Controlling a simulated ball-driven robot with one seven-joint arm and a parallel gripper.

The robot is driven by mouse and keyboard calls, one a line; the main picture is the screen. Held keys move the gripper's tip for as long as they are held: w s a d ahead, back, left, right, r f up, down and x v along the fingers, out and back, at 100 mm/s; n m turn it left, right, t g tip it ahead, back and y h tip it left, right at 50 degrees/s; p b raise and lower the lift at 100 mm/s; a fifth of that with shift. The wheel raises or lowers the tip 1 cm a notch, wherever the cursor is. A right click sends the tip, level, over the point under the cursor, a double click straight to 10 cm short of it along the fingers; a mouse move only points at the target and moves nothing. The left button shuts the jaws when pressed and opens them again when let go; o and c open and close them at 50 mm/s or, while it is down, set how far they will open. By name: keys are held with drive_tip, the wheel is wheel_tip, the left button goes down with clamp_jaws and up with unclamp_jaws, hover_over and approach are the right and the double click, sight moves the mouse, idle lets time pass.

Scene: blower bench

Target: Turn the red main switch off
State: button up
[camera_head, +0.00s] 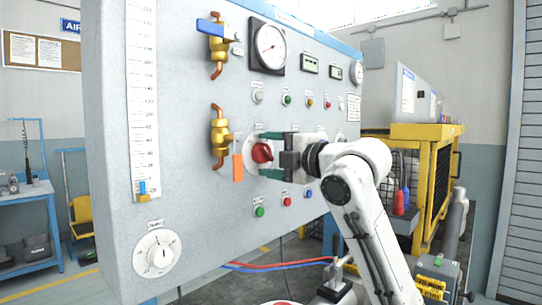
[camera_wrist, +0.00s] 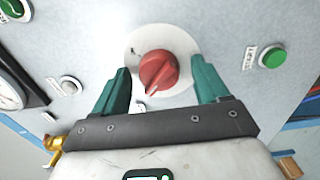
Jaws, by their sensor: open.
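The red main switch (camera_head: 262,152) is a round red rotary knob on a pale disc, on the grey panel (camera_head: 190,200). In the wrist view the red knob (camera_wrist: 158,70) has a raised grip bar with a white pointer line directed to the lower left of the picture. My gripper (camera_head: 270,153) has green fingers and is open, with one finger above and one below the knob. In the wrist view my gripper (camera_wrist: 160,85) has a finger on each side of the knob, with gaps between. The knob's rear is hidden.
A white dial (camera_head: 157,253) is at the panel's lower left. A pressure gauge (camera_head: 268,45) is above.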

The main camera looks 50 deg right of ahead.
drive_tip(key=s, duration=1)
drive_tip(key=shift+s+d+b, duration=0.2)
drive_tip(key=shift+s+b, duration=0.2)
drive_tip(key=shift+b, duration=0.05)
